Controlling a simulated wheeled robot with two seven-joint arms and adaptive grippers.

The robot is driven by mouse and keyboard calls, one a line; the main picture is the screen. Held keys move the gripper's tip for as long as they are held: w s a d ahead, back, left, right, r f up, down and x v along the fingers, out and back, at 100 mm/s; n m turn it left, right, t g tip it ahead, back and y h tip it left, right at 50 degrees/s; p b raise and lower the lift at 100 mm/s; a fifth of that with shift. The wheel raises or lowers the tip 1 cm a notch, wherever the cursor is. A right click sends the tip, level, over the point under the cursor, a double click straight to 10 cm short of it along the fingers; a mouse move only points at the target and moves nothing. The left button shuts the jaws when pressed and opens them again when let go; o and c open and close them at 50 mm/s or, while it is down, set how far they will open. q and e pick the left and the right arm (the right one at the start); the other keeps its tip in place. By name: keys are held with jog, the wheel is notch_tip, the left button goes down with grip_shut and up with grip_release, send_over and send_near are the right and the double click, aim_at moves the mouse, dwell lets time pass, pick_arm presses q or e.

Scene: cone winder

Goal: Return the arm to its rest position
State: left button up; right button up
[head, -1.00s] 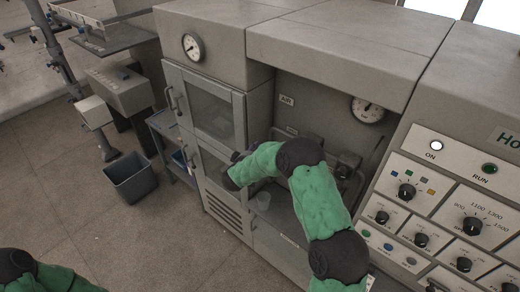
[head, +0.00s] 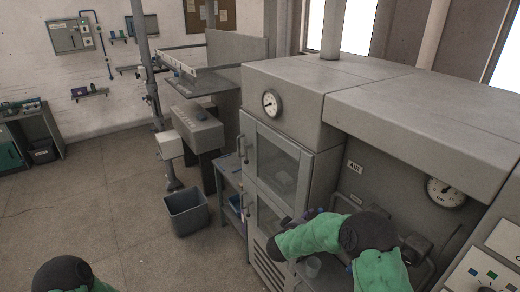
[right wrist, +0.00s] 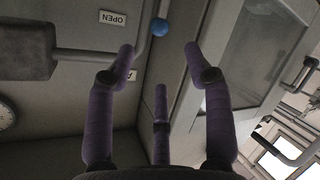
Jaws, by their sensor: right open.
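My right arm in its green sleeve reaches in from the lower right of the head view, in front of the machine's recess. The right gripper (head: 288,223) is small and partly hidden behind the arm there. In the right wrist view, the purple fingers of the right gripper (right wrist: 158,60) are spread apart with nothing between them. A wall panel with an OPEN label (right wrist: 112,18) and a blue ball knob (right wrist: 159,27) lie beyond the fingers. Only a green and black piece of my left arm shows at the lower left of the head view; its gripper is out of view.
A grey cabinet with glass doors (head: 277,165) stands close beside the right gripper. A gauge (head: 446,191) sits on the recess wall. A grey bin (head: 186,213) stands on the floor, with open floor left of it.

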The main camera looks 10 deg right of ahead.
jog(key=s+a+f+y+b, duration=0.3)
jog(key=a+f+b, duration=0.15)
jog(key=f, duration=0.65)
jog(key=s+a+f+g+y+b, duration=0.1)
jog(key=s+a+f+y+b, duration=0.3)
jog(key=f, duration=0.7)
jog(key=s+a+f+y+b, duration=0.25)
jog(key=f+b, duration=0.35)
jog(key=f, duration=0.5)
jog(key=s+a+f+m+g+y+b, duration=0.1)
jog(key=s+a+f+g+b, duration=0.3)
jog(key=s+f, duration=0.6)
jog(key=s+a+f+m+g+y+b, duration=0.1)
jog(key=s+a+f+g+y+b, duration=0.3)
jog(key=s, duration=1.2)
jog(key=b+x, duration=0.4)
jog(key=x, duration=0.3)
jog(key=shift+s+a, duration=0.15)
jog(key=shift+s, duration=0.25)
jog(key=shift+c, duration=1.3)
